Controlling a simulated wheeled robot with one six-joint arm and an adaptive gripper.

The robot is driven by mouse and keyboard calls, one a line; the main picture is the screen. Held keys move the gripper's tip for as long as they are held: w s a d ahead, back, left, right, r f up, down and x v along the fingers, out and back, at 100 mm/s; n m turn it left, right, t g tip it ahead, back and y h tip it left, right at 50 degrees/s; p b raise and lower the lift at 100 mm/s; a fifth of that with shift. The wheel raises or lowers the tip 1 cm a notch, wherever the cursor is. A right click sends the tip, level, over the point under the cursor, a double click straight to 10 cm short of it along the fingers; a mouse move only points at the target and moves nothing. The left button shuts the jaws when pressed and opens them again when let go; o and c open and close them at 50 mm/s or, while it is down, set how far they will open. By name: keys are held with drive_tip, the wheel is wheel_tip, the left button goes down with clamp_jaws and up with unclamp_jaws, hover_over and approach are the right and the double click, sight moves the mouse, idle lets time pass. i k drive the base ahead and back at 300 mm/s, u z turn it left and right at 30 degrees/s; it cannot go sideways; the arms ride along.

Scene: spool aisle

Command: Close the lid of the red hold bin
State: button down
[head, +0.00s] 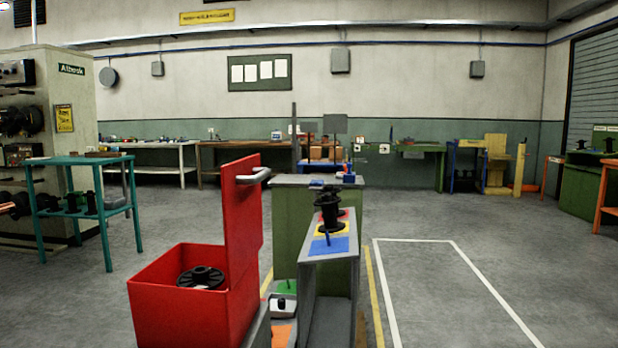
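The red hold bin (170,310) stands at the lower left of the head view, with its top open. Its red lid (240,215) stands upright along the bin's right side. A pale metal handle (254,175) juts from the lid near its top. A black spool (201,276) lies inside the bin, and part of the bin's floor looks pale. My gripper is not in view.
Right of the bin is a grey stand (345,265) with coloured pads and black spools (328,205). A green cabinet (290,215) is behind it. A teal table (85,165) stands left. The white-outlined floor (440,290) at right is clear.

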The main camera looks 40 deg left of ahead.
sight(241, 180)
drive_tip(key=u, duration=0.5)
drive_tip(key=i, duration=0.85)
drive_tip(key=u, duration=0.75)
